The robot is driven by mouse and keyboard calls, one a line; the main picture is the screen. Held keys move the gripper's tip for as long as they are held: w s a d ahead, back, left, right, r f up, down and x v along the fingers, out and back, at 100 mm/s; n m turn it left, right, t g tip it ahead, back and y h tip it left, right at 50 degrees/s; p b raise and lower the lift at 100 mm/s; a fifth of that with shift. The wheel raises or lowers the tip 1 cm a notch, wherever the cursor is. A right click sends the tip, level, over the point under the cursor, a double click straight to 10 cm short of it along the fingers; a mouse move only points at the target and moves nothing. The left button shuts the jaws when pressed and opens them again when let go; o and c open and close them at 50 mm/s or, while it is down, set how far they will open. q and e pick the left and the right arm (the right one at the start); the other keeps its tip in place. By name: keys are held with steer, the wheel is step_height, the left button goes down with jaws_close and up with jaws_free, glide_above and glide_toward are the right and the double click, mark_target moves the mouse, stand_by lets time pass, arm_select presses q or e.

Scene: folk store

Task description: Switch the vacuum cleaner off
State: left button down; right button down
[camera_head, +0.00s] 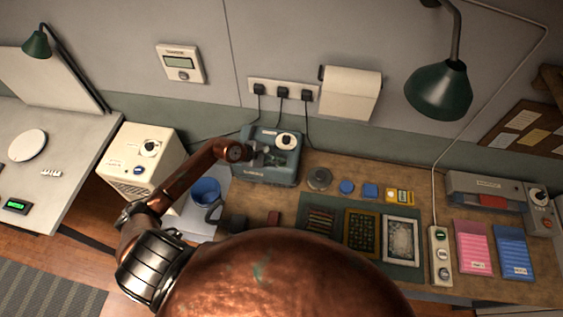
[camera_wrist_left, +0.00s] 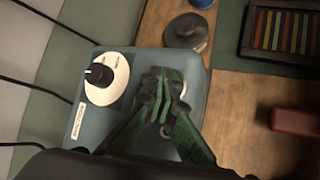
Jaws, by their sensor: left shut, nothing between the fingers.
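A teal-blue box-shaped appliance (camera_head: 268,171) stands at the back left of the wooden bench; I take it for the vacuum cleaner, but its label is too small to read. It has a white round dial with a black knob (camera_head: 286,141) on its top. In the left wrist view the dial (camera_wrist_left: 106,78) is left of my fingers, apart from them. My left gripper (camera_head: 277,157) is shut and empty over the appliance's top; its fingertips (camera_wrist_left: 163,84) partly hide a small pale round part there. Whether they touch it cannot be told. My right gripper is not in view.
A cream box (camera_head: 139,160) with a dial and a blue mug (camera_head: 206,193) stand left of the appliance. A dark round object (camera_head: 319,178) is close on its right. Trays lie on a green mat (camera_head: 345,207). Black cables run to the wall sockets (camera_head: 283,92) behind.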

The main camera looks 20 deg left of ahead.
arm_select(q)
steer(key=shift+r, duration=0.45)
stand_by(0.3)
steer(key=shift+r+p, duration=1.45)
steer(key=shift+r, duration=1.55)
